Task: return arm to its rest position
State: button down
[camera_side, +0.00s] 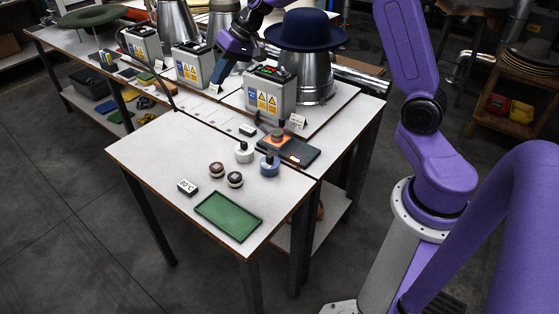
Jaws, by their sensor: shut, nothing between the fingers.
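My purple arm rises at the right and reaches over the top of the picture toward the work tables. My gripper (223,66) hangs between the grey control boxes, just left of the navy hat. The navy felt hat (305,28) sits on a metal cone press (307,78) to the right of my gripper. I cannot tell whether the fingertips touch the control box behind them.
A grey control box (270,95) with warning labels stands beside the press; another box (192,66) stands to its left. A green tray (228,216), small round weights (217,169) and a dark tablet (299,152) lie on the front table (160,150). Its left part is clear.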

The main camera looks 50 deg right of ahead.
jog(key=s+a+n+g+h, duration=0.15)
jog(key=s+a+n, duration=0.3)
jog(key=s, duration=0.65)
jog(key=s+a+n+g, duration=0.3)
jog(key=s+a, duration=0.3)
jog(key=s, duration=0.6)
jog(key=s+d+f+n+h, duration=0.1)
jog(key=s+d+n, duration=0.2)
jog(key=s, duration=0.5)
jog(key=s+d+f+n+h, duration=0.1)
jog(key=s+d+n+h, duration=0.1)
jog(key=s, duration=0.6)
jog(key=shift+d+f+n, duration=0.35)
jog(key=shift+d+n, duration=0.4)
jog(key=shift+d, duration=0.2)
